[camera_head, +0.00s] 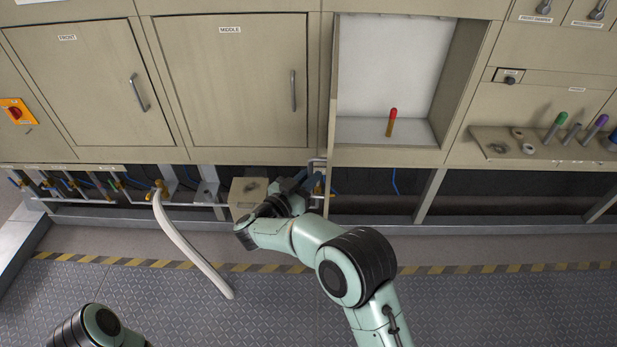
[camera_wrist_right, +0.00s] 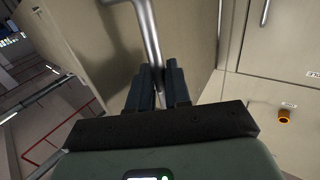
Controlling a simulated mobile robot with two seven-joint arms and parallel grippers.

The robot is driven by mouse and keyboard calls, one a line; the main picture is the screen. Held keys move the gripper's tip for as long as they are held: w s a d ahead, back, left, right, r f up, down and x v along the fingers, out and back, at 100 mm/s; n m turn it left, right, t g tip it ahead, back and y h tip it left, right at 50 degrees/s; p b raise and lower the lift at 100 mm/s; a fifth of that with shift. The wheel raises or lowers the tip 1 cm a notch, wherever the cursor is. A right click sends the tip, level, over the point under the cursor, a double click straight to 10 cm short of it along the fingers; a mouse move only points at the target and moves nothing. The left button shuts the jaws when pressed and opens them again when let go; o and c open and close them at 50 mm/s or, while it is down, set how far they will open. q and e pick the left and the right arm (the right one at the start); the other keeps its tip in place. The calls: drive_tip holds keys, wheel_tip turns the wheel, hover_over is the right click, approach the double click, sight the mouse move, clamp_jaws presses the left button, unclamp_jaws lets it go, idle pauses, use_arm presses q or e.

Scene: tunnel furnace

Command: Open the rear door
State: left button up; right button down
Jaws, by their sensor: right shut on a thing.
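The rear door (camera_head: 332,90) stands swung out and shows nearly edge-on in the head view, at the left side of the open rear compartment (camera_head: 393,60). Its beige face (camera_wrist_right: 190,35) fills much of the upper wrist view. My right gripper (camera_head: 309,183) is at the door's lower outer part. In the right wrist view its dark fingers (camera_wrist_right: 160,82) are shut around the metal bar handle (camera_wrist_right: 149,35). The head view partly hides the fingers behind the wrist. My left gripper is out of view; only a piece of that arm shows at bottom left.
The front door (camera_head: 75,75) and middle door (camera_head: 235,80) are closed. A red-topped rod (camera_head: 391,122) stands in the open compartment. A white hose (camera_head: 190,247) hangs over the floor. Low pipes and a box (camera_head: 247,193) lie near my right gripper.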

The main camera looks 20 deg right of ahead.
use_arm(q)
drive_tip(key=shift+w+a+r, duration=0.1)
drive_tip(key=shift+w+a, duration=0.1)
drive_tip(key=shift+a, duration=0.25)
use_arm(e)
drive_tip(key=shift+w+a+r, duration=0.1)
drive_tip(key=shift+w+r, duration=0.25)
drive_tip(key=c, duration=1.2)
unclamp_jaws()
drive_tip(key=shift+c, duration=0.2)
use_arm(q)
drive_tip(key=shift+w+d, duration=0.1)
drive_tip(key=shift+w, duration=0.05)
use_arm(e)
drive_tip(key=shift+w+f, duration=0.15)
drive_tip(key=shift+f, duration=0.15)
drive_tip(key=shift+a, duration=0.15)
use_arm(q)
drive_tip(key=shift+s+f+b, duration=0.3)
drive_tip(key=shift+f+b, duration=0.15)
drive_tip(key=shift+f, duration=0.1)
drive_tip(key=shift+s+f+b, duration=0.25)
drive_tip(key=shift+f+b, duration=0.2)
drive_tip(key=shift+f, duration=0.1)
use_arm(e)
drive_tip(key=v, duration=1.3)
drive_tip(key=shift+s, duration=0.2)
